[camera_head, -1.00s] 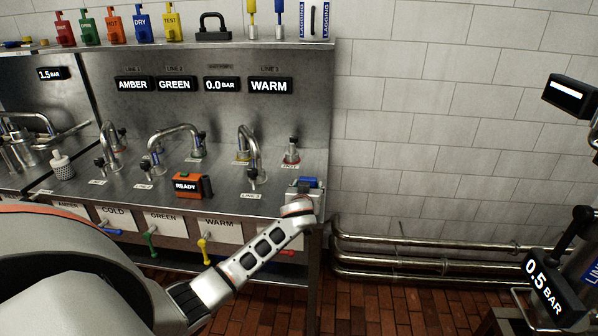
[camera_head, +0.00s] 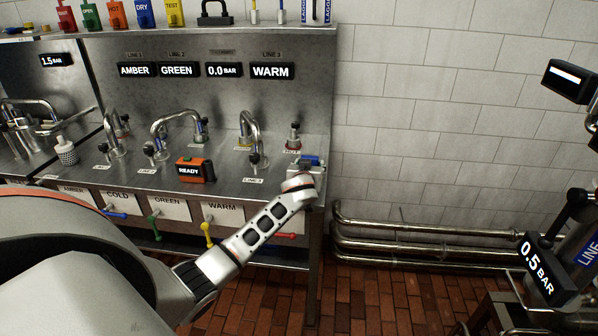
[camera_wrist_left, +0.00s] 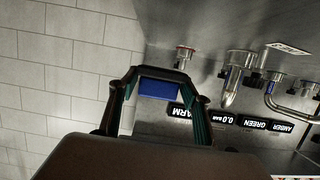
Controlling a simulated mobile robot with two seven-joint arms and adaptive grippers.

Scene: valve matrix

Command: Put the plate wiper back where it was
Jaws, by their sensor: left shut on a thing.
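The plate wiper (camera_head: 311,160) shows as a small blue piece at the right end of the steel counter. My left gripper (camera_head: 303,166) is shut on it, and the arm comes in from the left across the front of the counter. In the left wrist view the blue wiper (camera_wrist_left: 160,88) sits between the fingertips of the left gripper (camera_wrist_left: 158,80). The rest of the wiper is hidden by the gripper. I cannot tell whether it touches the counter. My right gripper is not in view.
Coloured handles hang below the front edge. Steel pipes (camera_head: 420,229) run along the wall to the right.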

